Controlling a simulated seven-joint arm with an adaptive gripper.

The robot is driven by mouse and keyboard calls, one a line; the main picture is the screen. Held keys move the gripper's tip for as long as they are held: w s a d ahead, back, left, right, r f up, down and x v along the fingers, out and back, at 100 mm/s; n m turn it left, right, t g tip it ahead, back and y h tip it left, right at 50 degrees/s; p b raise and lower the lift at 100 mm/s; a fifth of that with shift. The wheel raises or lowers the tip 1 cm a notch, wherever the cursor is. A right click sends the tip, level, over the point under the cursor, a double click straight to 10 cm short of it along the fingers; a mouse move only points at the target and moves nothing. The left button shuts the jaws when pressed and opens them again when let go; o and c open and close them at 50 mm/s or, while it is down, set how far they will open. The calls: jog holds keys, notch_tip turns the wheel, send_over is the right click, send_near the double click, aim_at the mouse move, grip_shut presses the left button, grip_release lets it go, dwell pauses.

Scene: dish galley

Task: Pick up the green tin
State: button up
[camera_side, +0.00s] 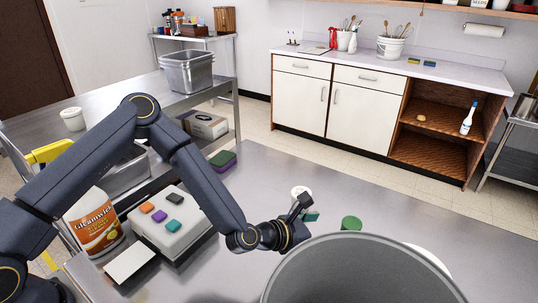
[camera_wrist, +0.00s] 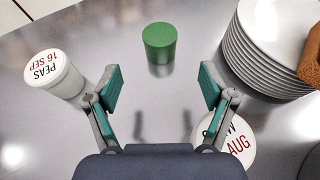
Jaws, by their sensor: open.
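The green tin (camera_wrist: 159,44) is a short plain cylinder standing upright on the steel counter, ahead of my gripper in the wrist view. In the side view the tin (camera_side: 351,223) shows just behind the large grey bin. My gripper (camera_wrist: 160,88) is open and empty, its two teal-padded fingers apart. The tin lies beyond the fingertips, roughly centred between them, and is not touched. In the side view my gripper (camera_side: 308,208) is to the left of the tin, one finger partly overlapping a white container.
Another labelled white container (camera_wrist: 232,142) is by the right finger. A stack of white plates (camera_wrist: 268,45) stands to the right. The large grey bin (camera_side: 360,270) fills the side view's front.

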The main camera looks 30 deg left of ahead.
aim_at(347, 226)
jog(key=x, duration=1)
jog(key=shift+w+d+f, duration=0.15)
jog(key=shift+w+f, duration=0.05)
jog(key=shift+w, duration=0.1)
jog(key=shift+c, duration=0.3)
jog(key=c, duration=1.3)
jog(key=shift+r, duration=0.1)
